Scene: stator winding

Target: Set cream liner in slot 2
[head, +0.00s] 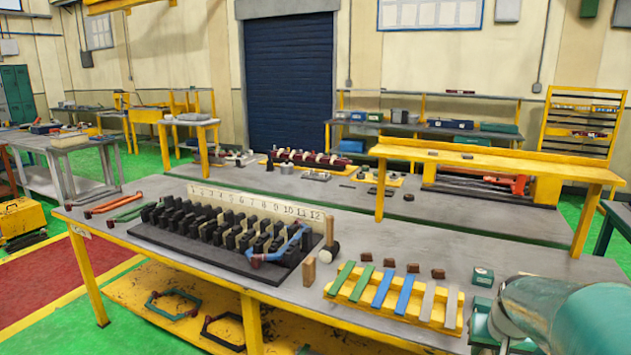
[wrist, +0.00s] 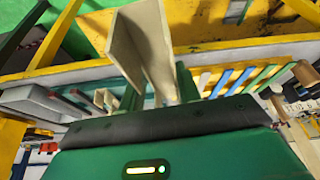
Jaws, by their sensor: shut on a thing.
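In the wrist view my gripper (wrist: 158,92) has its green fingers closed on the cream liner (wrist: 142,42), a folded channel with tall thin walls. The liner points away from the gripper, clear of the surfaces behind it. In the head view my arm fills the lower right corner, and I cannot make out the liner there. The black stator block (head: 222,232) lies on the bench at left centre, with rows of black teeth. A cream number strip (head: 256,204) marked 1 to 12 stands behind it; slot 2 is near its left end.
A yellow rack (head: 395,303) with green, blue and white strips stands right of the stator. Brown blocks (head: 389,262) lie behind it. A blue hexagonal coil (head: 283,247) rests across the stator's right end. A mallet (head: 328,245) stands beside it. Red and green coils (head: 113,202) lie at left.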

